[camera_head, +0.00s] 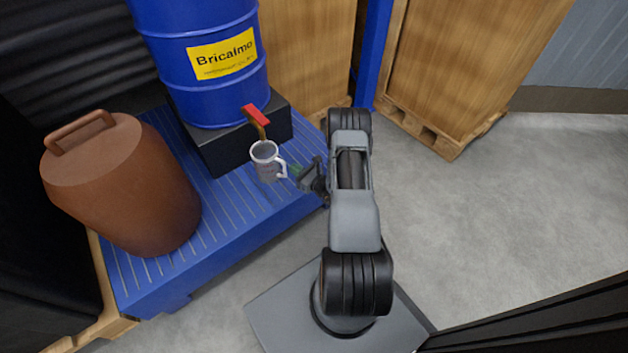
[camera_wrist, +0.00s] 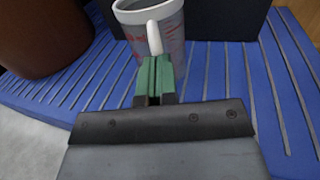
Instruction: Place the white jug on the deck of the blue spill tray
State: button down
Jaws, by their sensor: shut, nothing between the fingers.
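The white jug (camera_head: 265,162) stands upright on the deck of the blue spill tray (camera_head: 232,213), just in front of the black block and below the drum's tap. Its handle points toward my gripper (camera_head: 302,172). In the wrist view the jug (camera_wrist: 167,30) shows faint red markings, and its white handle is right beyond my green fingertips (camera_wrist: 154,78). The fingers are together with nothing between them. I cannot tell whether the tips touch the handle. The slatted deck (camera_wrist: 235,75) also shows around the jug in the wrist view.
A blue drum (camera_head: 205,60) with a red-handled tap (camera_head: 257,118) sits on a black block (camera_head: 215,148) behind the jug. A large brown container (camera_head: 125,185) stands on the tray's left. Wooden crates (camera_head: 470,60) stand behind. The floor at right is clear.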

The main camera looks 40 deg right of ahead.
jog(key=p+v, duration=0.2)
jog(key=v, duration=1)
jog(key=shift+d, duration=0.2)
jog(key=a+r+n+g+y+p, duration=0.2)
jog(key=a+r+n+g+p, duration=0.35)
jog(key=r, duration=0.55)
jog(key=a+r+n+g+y+p, duration=0.35)
jog(key=a+r+n, duration=0.2)
jog(key=r, duration=0.55)
jog(key=a+r+n+g+y+p, duration=0.2)
jog(key=a+r+n+g+p, duration=0.35)
jog(key=r, duration=0.45)
jog(key=s+a+r+n+h+p, duration=0.1)
jog(key=s+r+n+h+p, duration=0.2)
jog(key=r, duration=0.7)
jog(key=s+a+r+n+h+p, duration=0.1)
jog(key=s+r+n+h+p, duration=0.3)
jog(key=r+n+p, duration=0.3)
jog(key=s+a+r+n+h+p, duration=0.1)
jog(key=s+r+n+h+p, duration=0.2)
jog(key=r, duration=1.1)
jog(key=n+t+h+p, duration=0.1)
jog(key=n+h+p, duration=0.2)
jog(key=shift+s, duration=0.25)
jog(key=c, duration=1.9)
grip_release()
